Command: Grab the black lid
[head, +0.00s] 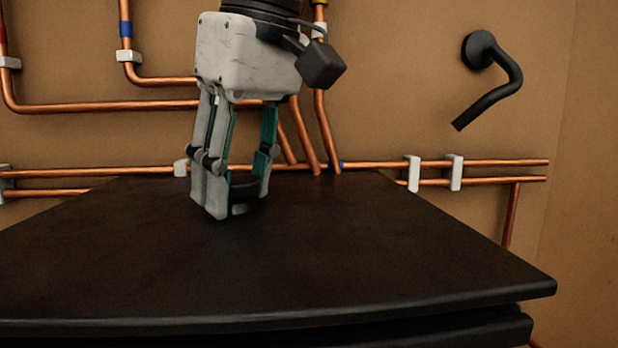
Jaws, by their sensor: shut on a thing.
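My gripper (236,200) points down over the dark tabletop, left of the middle in the head view. Its fingers are shut on a black lid (252,188), which shows as a dark rounded shape between and behind the fingertips. The lid is partly hidden by the near finger. It is at or just above the tabletop; dark on dark, I cannot tell whether it touches.
The dark tabletop (370,260) is otherwise bare, with free room to the right and in front. Behind it, copper pipes (480,162) with white clips run along the tan wall. A black bent pipe (495,90) sticks out at upper right.

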